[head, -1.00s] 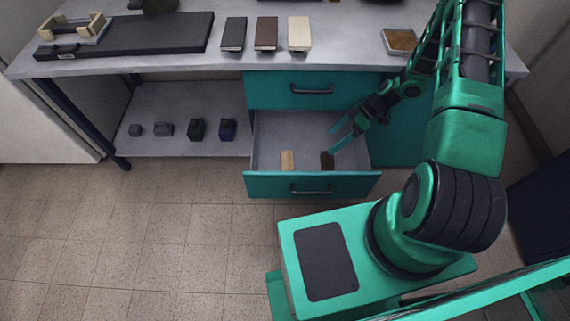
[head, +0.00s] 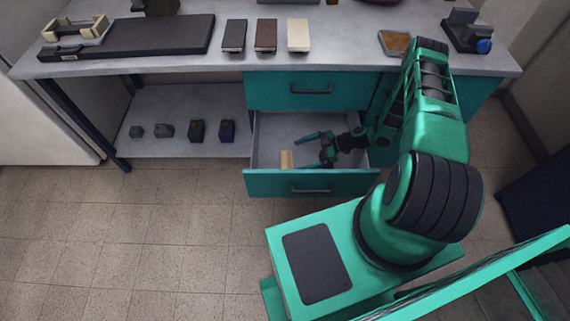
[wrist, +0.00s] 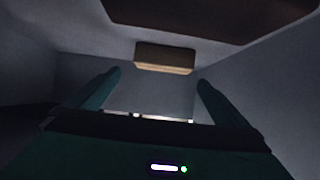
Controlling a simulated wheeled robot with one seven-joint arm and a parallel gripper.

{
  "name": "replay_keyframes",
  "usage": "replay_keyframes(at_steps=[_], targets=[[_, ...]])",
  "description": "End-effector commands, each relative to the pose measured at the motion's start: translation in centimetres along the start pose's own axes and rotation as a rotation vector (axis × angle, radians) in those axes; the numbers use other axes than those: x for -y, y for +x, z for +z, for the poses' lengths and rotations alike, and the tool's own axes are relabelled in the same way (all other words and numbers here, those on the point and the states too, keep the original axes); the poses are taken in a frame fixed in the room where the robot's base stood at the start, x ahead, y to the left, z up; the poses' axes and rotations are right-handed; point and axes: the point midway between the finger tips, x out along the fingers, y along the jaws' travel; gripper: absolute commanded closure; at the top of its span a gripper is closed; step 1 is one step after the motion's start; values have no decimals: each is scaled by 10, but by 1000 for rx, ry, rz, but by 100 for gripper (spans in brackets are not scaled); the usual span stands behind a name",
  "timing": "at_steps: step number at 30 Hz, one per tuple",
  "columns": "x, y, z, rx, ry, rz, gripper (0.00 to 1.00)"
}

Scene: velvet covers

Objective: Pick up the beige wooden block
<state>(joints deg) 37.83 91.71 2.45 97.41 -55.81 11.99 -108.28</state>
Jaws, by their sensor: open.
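The beige wooden block (head: 286,159) lies in the open lower drawer (head: 315,184), near its front left. It also shows in the wrist view (wrist: 164,58), just beyond the fingertips and roughly centred between them. My gripper (head: 298,152) is open and empty, down inside the drawer, with its fingers pointing left toward the block. The fingers also show in the wrist view (wrist: 159,78), one on each side, apart from the block. The dark brown block seen earlier in the drawer is now hidden behind my gripper in the head view.
The drawer's walls enclose my gripper, and the closed upper drawer (head: 310,90) is behind and above. Dark, brown and cream blocks (head: 298,35) stand on the worktop (head: 350,50). Several small objects sit on the low shelf (head: 180,148) at left.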

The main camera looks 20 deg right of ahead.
Motion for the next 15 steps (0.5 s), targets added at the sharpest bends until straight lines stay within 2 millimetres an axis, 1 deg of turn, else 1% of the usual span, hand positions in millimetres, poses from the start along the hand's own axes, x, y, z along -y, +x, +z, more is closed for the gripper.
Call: replay_keyframes(at_steps=[5,12,15], targets=[[2,12,1,0,1,-1,0],[5,44,3,-1,1,-2,0],[5,54,4,1,2,-1,0]])
